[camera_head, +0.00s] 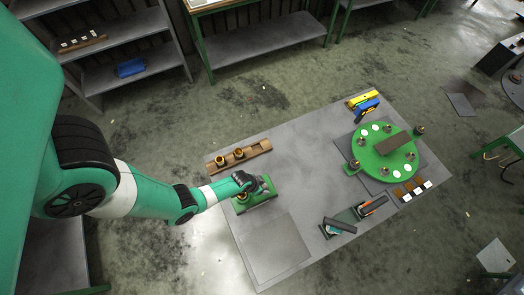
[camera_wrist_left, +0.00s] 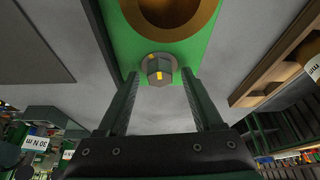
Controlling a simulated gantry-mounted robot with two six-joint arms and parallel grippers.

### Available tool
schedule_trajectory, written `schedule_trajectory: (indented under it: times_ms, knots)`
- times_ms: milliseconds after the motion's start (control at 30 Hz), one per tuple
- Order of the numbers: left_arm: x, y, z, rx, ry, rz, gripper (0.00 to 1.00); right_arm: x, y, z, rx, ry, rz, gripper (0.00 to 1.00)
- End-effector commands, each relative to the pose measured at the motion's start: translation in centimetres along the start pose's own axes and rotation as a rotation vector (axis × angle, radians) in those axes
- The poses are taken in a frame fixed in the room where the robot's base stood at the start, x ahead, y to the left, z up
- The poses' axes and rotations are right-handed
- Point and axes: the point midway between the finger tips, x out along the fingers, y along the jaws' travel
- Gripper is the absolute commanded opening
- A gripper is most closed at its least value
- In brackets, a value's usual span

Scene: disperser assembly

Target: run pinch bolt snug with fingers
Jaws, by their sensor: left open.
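The pinch bolt (camera_wrist_left: 158,66) shows in the left wrist view as a grey hex head with yellow marks on a round flange. It sits on a green block (camera_wrist_left: 128,38), beside a brass-coloured ring (camera_wrist_left: 172,10). My left gripper (camera_wrist_left: 160,80) is open, with one fingertip on either side of the bolt head. A gap shows between each finger and the bolt; I cannot tell how deep the fingertips reach. In the head view my left gripper (camera_head: 252,184) is over the green block (camera_head: 262,200) and hides the bolt. My right gripper is not in view.
A wooden rack (camera_head: 236,160) with brass parts lies behind the green block. A green round plate (camera_head: 378,150) with several fittings stands to the right. Two dark tools (camera_head: 340,226) (camera_head: 372,206) lie near the front edge. The middle of the table (camera_head: 305,165) is clear.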

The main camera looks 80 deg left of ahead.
Motion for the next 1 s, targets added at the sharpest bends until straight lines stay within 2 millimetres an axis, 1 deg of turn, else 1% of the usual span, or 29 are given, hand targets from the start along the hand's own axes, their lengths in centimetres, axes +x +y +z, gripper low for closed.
schedule_trajectory:
  times_ms: [67, 100, 467, 733, 1000]
  knots:
    - [-0.06, 0.0, -0.02, 0.0, 0.0, 0.0, 0.68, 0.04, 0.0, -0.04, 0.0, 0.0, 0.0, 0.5]
    - [-0.06, 0.0, -0.01, 0.0, 0.0, 0.0, 0.66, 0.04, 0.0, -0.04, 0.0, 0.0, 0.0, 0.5]
    - [-0.07, -0.01, 0.0, 0.0, 0.0, 0.0, 0.01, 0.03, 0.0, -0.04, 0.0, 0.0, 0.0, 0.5]
    - [-0.01, -0.09, 0.04, 0.022, -0.002, 0.01, 0.0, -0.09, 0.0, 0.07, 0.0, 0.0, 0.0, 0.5]
    - [0.14, -0.23, 0.04, 0.199, 0.0, 0.084, 0.0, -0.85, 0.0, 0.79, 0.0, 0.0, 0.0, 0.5]
